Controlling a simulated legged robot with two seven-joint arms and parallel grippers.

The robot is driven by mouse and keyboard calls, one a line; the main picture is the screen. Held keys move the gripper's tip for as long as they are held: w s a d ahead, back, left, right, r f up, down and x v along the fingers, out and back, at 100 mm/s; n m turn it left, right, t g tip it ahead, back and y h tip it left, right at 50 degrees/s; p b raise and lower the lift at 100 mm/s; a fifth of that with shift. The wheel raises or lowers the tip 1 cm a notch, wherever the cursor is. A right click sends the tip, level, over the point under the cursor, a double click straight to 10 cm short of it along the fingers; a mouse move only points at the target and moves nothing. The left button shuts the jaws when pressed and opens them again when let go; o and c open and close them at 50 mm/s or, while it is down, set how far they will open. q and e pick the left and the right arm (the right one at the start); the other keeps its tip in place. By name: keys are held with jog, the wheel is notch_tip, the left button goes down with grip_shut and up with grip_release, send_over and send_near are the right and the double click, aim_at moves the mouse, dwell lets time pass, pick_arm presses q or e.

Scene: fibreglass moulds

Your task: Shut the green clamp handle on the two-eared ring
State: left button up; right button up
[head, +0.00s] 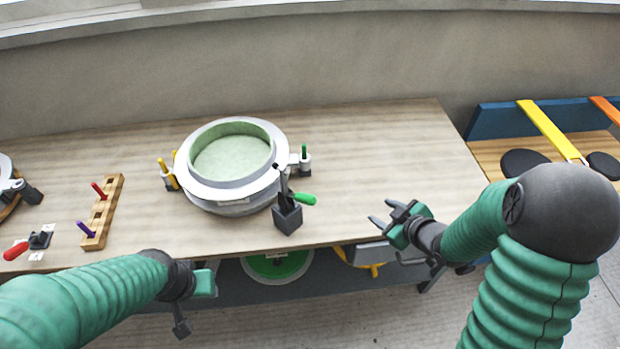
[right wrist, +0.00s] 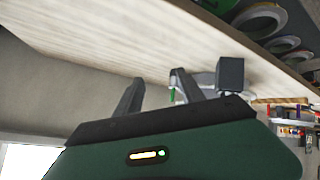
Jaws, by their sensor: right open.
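The two-eared ring (head: 186,180) is a pale grey ring mould with a light green inside, standing on the table. A clamp with a dark grey block (head: 287,219) stands at its front right. The green clamp handle (head: 305,199) sticks out to the right of that clamp, away from the ring. My right gripper (head: 382,222) is open and empty, right of the handle and apart from it. Its two fingers (right wrist: 157,95) also show in the right wrist view. My left gripper (head: 205,282) is at the table's front edge, left of the clamp; its jaws are unclear.
Yellow pins (head: 167,172) stand left of the ring, a green pin (head: 304,152) at its right. A wooden rack (head: 104,215) with red and purple pins and a red-handled clamp (head: 38,241) lie at left. The table (head: 400,140) is clear on the right.

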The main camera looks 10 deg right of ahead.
jog(key=s+a+r+n+t+y, duration=0.1)
jog(key=s+a+n+y, duration=0.1)
jog(key=a+n+y, duration=0.3)
jog(key=y+p, duration=0.2)
jog(key=y, duration=0.4)
send_near(307, 199)
jog(key=shift+n, duration=0.4)
jog(key=w+a+f, duration=0.1)
jog(key=w+a, duration=0.1)
jog(key=w+a+f, duration=0.1)
jog(key=w+a, duration=0.2)
jog(key=w+a+f, duration=0.1)
jog(key=w+a, duration=0.1)
jog(key=w, duration=0.1)
jog(key=shift+w+a+f, duration=0.1)
jog(key=shift+a, duration=0.3)
jog(key=shift+d, duration=0.15)
jog(key=shift+c, duration=0.6)
pick_arm(q)
jog(key=shift+a+r, duration=0.2)
jog(key=shift+r, duration=0.4)
jog(key=shift+a+r, duration=0.2)
jog(key=shift+r, duration=0.35)
pick_arm(e)
grip_shut()
